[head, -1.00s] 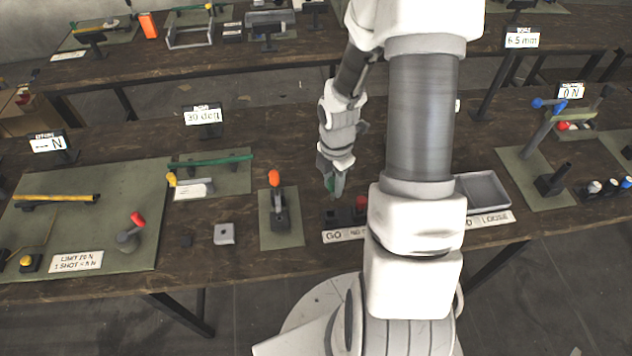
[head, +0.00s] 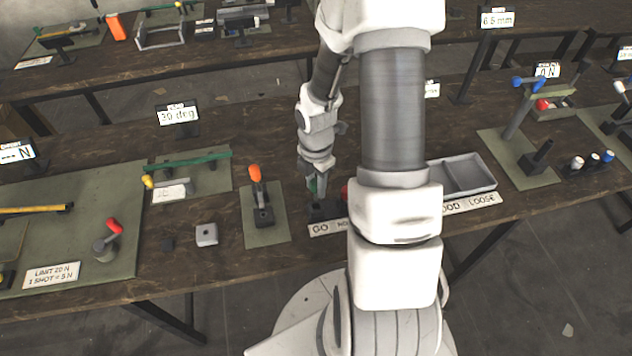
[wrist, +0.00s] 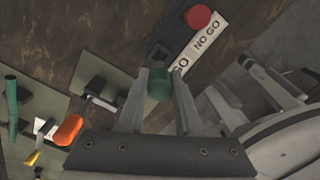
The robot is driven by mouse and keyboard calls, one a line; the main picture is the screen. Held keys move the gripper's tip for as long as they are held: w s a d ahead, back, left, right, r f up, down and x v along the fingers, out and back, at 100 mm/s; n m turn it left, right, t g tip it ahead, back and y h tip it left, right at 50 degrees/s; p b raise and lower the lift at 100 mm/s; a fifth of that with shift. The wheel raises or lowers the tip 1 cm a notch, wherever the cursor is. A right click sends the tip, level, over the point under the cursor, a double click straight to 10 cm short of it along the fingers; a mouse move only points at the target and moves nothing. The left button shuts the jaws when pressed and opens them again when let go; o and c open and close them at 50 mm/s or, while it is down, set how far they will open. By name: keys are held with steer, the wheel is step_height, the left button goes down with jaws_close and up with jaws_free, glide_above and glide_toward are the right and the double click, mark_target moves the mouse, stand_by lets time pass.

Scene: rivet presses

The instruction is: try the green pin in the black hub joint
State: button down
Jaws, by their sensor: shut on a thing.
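The green pin (wrist: 159,86) is between my gripper's fingertips in the wrist view. My gripper (head: 313,188) is shut on it at the GO end of the black pin holder (head: 325,212); I cannot tell whether the pin's lower end is in the holder or clear of it. The red pin (wrist: 197,17) stands at the NO GO end. A black joint base (head: 263,216) with an orange-tipped lever (head: 255,177) sits on a green mat left of my gripper. I cannot tell which black piece is the hub joint.
A grey two-part tray (head: 482,176) is right of my arm. The 30 deg display (head: 178,116) stands behind the green bar (head: 190,160). Bare wood lies between the mats.

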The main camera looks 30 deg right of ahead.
mark_target(316, 200)
steer(key=shift+f+b, duration=0.3)
steer(key=shift+f, duration=0.5)
steer(key=shift+f+b, duration=1.25)
steer(key=shift+f, duration=0.75)
stand_by(1.2)
steer(key=c, duration=0.5)
jaws_free()
steer(key=shift+r, duration=0.1)
step_height(316, 200, up, 17)
steer(key=p, duration=0.3)
steer(key=shift+r, duration=0.2)
steer(key=shift+w, duration=0.1)
